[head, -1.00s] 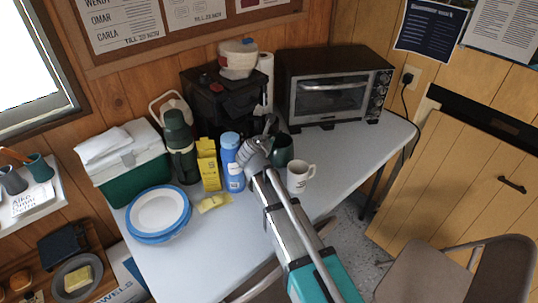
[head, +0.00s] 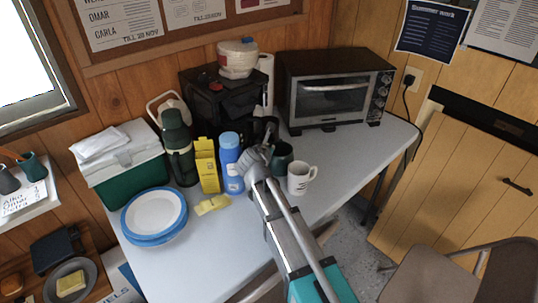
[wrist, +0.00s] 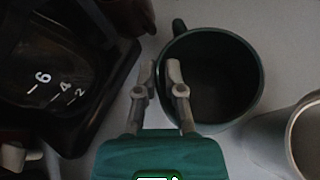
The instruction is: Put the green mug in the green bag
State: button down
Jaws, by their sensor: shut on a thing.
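The dark green mug (head: 284,153) stands on the table between the blue bottle and the white mug. In the wrist view I look down into the green mug (wrist: 215,82), which is upright, with its handle at the upper left. My gripper (wrist: 160,80) is shut on its near-left wall, one finger inside the rim and one outside. In the head view my gripper (head: 256,155) partly hides the mug. I see no green bag in these frames.
A white mug (head: 300,179) stands close on the right. The coffee maker's carafe (wrist: 50,60) is close on the left. A blue bottle (head: 231,165), yellow carton (head: 206,166) and toaster oven (head: 334,88) stand around. The table's front right is clear.

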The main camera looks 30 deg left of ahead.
jog(key=shift+f+b, duration=0.35)
jog(key=shift+f, duration=0.3)
jog(key=shift+f, duration=0.1)
jog(key=c, duration=0.8)
grip_release()
jog(key=shift+o, duration=0.2)
jog(key=shift+s+d+r, duration=0.1)
jog(key=shift+s+r, duration=0.1)
jog(key=shift+r, duration=0.1)
jog(key=p+v, duration=0.5)
jog(key=v, duration=0.6)
jog(key=shift+s, duration=0.3)
